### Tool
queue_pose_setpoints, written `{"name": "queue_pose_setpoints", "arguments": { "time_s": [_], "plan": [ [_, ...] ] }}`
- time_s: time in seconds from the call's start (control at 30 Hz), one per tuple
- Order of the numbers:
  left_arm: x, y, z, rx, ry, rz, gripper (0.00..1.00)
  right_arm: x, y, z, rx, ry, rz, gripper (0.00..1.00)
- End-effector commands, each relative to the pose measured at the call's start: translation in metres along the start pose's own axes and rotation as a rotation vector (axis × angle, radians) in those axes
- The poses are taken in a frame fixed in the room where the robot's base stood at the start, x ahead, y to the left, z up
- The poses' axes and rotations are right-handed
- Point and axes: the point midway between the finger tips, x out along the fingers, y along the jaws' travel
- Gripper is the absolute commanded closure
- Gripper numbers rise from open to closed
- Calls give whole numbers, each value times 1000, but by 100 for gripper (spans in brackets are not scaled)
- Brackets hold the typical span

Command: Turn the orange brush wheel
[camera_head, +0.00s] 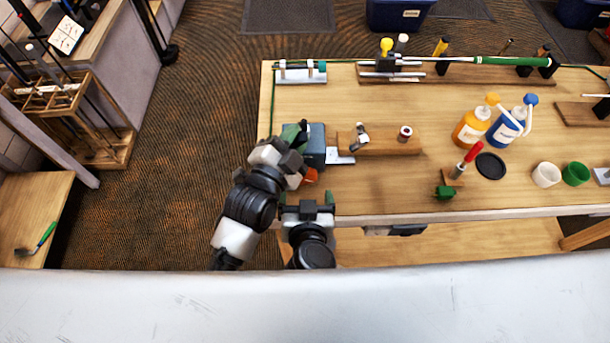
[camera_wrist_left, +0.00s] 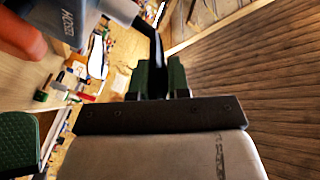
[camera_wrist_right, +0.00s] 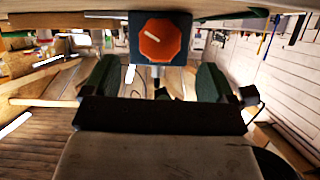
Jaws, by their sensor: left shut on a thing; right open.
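The orange wheel (camera_wrist_right: 161,39) is eight-sided with a white line, mounted on a dark blue box (camera_wrist_right: 138,58). In the head view the orange wheel (camera_head: 309,177) is partly hidden by my arm, at the bench's front left. The blue-grey box (camera_head: 316,147) stands behind it. In the left wrist view the wheel (camera_wrist_left: 20,36) is at the upper left. My right gripper (camera_wrist_right: 155,80) is open and empty, facing the wheel from the front, apart from it. My left gripper (camera_head: 296,132) is beside the box; its fingers (camera_wrist_left: 165,78) are shut on a black part (camera_wrist_left: 153,50) running to the box.
The wooden bench (camera_head: 400,185) holds a wood block (camera_head: 385,145) right of the box. Farther right are a red-handled tool (camera_head: 470,156), an orange bottle (camera_head: 472,126) and a blue bottle (camera_head: 507,127). A club with a green grip (camera_head: 510,61) lies at the back.

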Motion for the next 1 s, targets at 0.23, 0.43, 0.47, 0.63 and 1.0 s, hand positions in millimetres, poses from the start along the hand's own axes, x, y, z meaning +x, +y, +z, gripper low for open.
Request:
{"name": "queue_pose_setpoints", "arguments": {
  "time_s": [0.23,0.43,0.47,0.63,1.0],
  "plan": [
    [0,1,0,-2,-1,3,100,50,0,-1,0,2,0,14],
    [0,1,0,-1,-1,3,100,71,0,0,2,1,0,14],
    [0,1,0,-2,-1,3,100,73,0,0,2,1,-1,14],
    [0,1,0,-2,-1,3,100,76,0,0,3,0,-1,14],
    [0,1,0,-2,-1,3,100,76,0,0,2,0,-1,44]
  ]
}}
